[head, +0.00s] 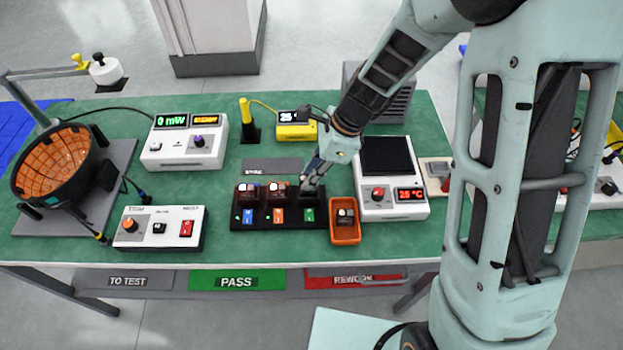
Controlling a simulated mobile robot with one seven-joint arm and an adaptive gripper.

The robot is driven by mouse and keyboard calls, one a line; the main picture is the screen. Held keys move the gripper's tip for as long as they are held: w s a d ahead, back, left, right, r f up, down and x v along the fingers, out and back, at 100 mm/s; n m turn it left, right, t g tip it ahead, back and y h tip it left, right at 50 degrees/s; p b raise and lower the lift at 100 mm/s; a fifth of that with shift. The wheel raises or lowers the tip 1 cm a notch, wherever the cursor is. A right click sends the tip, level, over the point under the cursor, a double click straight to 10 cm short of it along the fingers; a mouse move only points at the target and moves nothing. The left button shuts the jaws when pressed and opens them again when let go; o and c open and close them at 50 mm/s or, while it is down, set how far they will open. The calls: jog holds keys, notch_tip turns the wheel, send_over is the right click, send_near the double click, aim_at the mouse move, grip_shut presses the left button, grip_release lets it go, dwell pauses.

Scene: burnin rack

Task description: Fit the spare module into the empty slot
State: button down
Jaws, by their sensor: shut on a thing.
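A black rack (252,222) stands near the front middle of the green bench, with blue, orange and green labels along its front. Two dark red-brown modules with pale tops sit in its left slot (248,193) and middle slot (276,193). My gripper (309,187) points down at the right slot, above the green label. It is shut on a dark module, mostly hidden by the fingers. I cannot tell how far the module sits in the slot. Another module with a pale top (345,216) lies in an orange bin (345,236) right of the rack.
A white 25 °C device (393,212) stands right of the bin. White boxes (160,228) and (185,142) and an orange-lined bowl (57,163) are on the left. A yellow meter (296,131) is behind. Bare bench lies left of the rack.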

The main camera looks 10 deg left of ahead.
jog(key=shift+w+f, duration=0.2)
jog(key=shift+f, duration=1.55)
jog(key=shift+f+b, duration=0.1)
jog(key=shift+b, duration=0.2)
jog(key=c, duration=1.8)
grip_release()
jog(key=shift+c, duration=0.2)
